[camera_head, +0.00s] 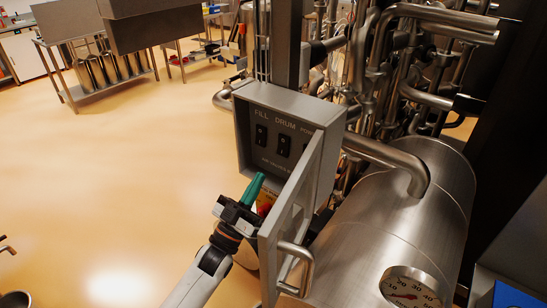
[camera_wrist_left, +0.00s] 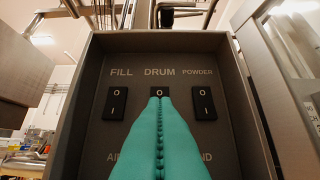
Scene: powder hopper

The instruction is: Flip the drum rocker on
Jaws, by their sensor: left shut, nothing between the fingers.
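The DRUM rocker (camera_head: 283,146) is a black switch in the middle of the control box's row, under the label DRUM. In the left wrist view the DRUM rocker (camera_wrist_left: 159,92) shows only its top with the "O" mark; the fingers hide its lower part. My left gripper (camera_head: 260,178) has teal fingers, shut and empty, pointing at the panel. In the head view its tips are below and left of the rocker, apart from it. In the wrist view the left gripper's tips (camera_wrist_left: 160,100) line up with the rocker. My right gripper is not in view.
The FILL rocker (camera_head: 261,135) is to the left and the POWDER rocker (camera_wrist_left: 203,104) to the right. The box door (camera_head: 290,215) stands open on the right, with a bar handle (camera_head: 297,262). A steel vessel (camera_head: 385,225) with a gauge lies right.

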